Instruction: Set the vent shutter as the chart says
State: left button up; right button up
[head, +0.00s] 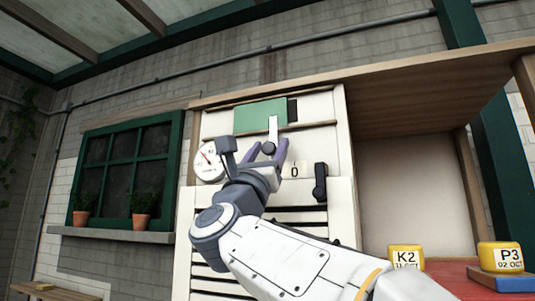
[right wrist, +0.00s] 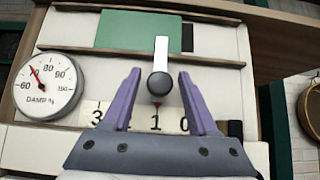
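A white lever with a dark round knob (right wrist: 158,85) hangs on the cream panel; the knob also shows in the head view (head: 268,148). A scale plate (right wrist: 96,117) below reads 3, 1 and 0, with one spot hidden behind my finger. A small red pointer (right wrist: 156,105) stands above the 1. My right gripper (head: 265,147) is open, its purple fingers either side of the knob with gaps showing. A round damp gauge (right wrist: 45,88) has its red needle near 70. Dark vent slats (head: 300,216) lie below. I see no readable chart. My left gripper is out of view.
A green board (head: 260,113) lies above the lever. A black handle (head: 320,183) sits right of the scale. Yellow blocks K2 (head: 407,256) and P3 (head: 500,254) stand at the lower right. A wooden shelf (head: 430,90) juts out at the upper right.

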jog(key=shift+f, duration=0.1)
jog(key=b+v, duration=0.8)
jog(key=v, duration=0.2)
jog(key=shift+s, duration=0.2)
jog(key=shift+d+f, duration=0.1)
dwell(0.4)
